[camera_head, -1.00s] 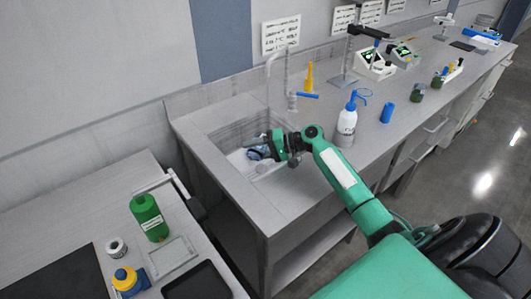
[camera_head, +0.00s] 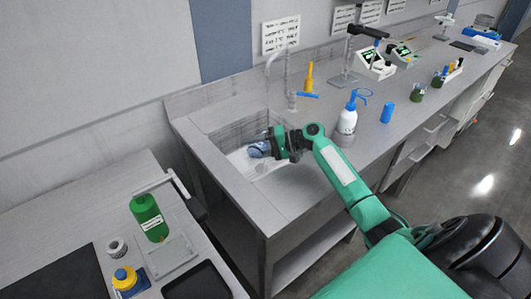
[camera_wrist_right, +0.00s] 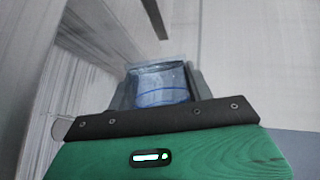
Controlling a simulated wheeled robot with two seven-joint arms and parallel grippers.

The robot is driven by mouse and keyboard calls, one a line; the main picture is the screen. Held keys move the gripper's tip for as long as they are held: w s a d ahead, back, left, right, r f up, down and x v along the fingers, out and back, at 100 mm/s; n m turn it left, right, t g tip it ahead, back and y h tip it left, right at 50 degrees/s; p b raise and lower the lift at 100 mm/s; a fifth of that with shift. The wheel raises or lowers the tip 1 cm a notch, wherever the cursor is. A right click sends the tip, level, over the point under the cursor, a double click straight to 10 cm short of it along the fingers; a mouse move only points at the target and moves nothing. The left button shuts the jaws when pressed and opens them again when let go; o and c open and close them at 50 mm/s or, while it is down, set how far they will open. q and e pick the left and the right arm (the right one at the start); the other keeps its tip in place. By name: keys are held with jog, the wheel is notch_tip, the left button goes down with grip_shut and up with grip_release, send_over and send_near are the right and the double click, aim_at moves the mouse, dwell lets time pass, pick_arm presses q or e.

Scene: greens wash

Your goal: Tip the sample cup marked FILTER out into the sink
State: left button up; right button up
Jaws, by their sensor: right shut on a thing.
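My right gripper (camera_head: 272,147) is over the sink (camera_head: 238,130) in the bench. It is shut on a small clear cup with a bluish tint (camera_head: 258,150), held tilted over the basin. In the right wrist view the cup (camera_wrist_right: 160,84) sits between the fingers and shows a dark blue line around it. I cannot read any marking on the cup, nor tell whether liquid is left in it. My left gripper is out of view.
A tap (camera_head: 291,90) with a blue lever stands behind the sink. A green bottle (camera_head: 148,218) stands on the front left table. The bench front between is clear.

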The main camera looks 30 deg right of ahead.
jog(key=shift+d+f+m, duration=0.1)
jog(key=shift+f+m, duration=0.1)
jog(key=shift+m, duration=0.3)
dwell(0.7)
